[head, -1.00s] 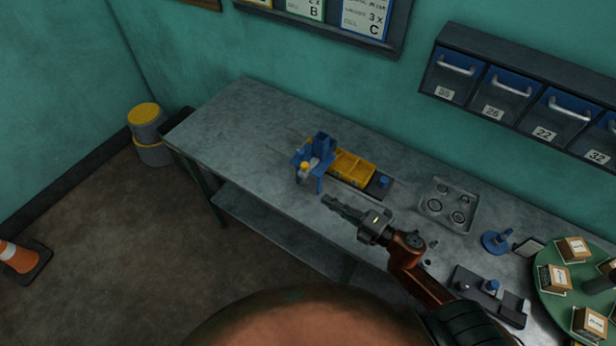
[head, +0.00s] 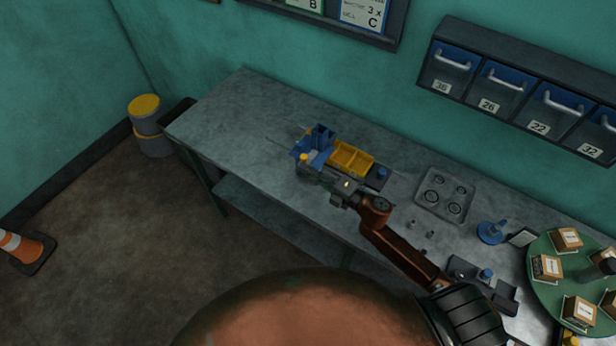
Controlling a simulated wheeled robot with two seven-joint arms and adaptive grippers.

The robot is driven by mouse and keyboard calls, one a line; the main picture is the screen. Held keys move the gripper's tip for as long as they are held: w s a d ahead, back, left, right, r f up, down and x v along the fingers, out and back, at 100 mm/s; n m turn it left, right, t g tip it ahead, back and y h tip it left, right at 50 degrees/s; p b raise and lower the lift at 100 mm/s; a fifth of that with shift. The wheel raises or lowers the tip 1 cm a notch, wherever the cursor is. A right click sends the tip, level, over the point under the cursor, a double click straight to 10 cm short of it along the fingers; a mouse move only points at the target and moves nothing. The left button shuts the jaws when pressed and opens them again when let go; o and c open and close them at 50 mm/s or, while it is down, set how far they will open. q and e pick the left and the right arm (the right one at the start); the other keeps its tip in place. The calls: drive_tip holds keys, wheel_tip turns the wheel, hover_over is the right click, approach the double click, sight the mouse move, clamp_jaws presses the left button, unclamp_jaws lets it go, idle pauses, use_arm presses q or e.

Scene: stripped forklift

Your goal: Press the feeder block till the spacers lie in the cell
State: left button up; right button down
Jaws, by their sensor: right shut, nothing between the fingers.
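The blue feeder (head: 321,137) stands on the workbench, left of the middle of the view. A yellow divided tray (head: 351,158) with cells sits against its right side. My right gripper (head: 306,174) is shut and empty, at the near side of the feeder, in front of its lower part. I cannot tell whether its tips touch the feeder block. The block and any spacers are too small or hidden to make out clearly. My left gripper is not in view.
A grey tray with round recesses (head: 444,194) and a blue stand (head: 491,232) lie to the right on the bench. A green round table (head: 577,273) with boxes is at the far right. The bench's left end (head: 230,115) is clear.

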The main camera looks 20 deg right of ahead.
drive_tip(key=shift+w+d, duration=0.25)
drive_tip(key=shift+w, duration=0.05)
drive_tip(key=shift+d, duration=0.1)
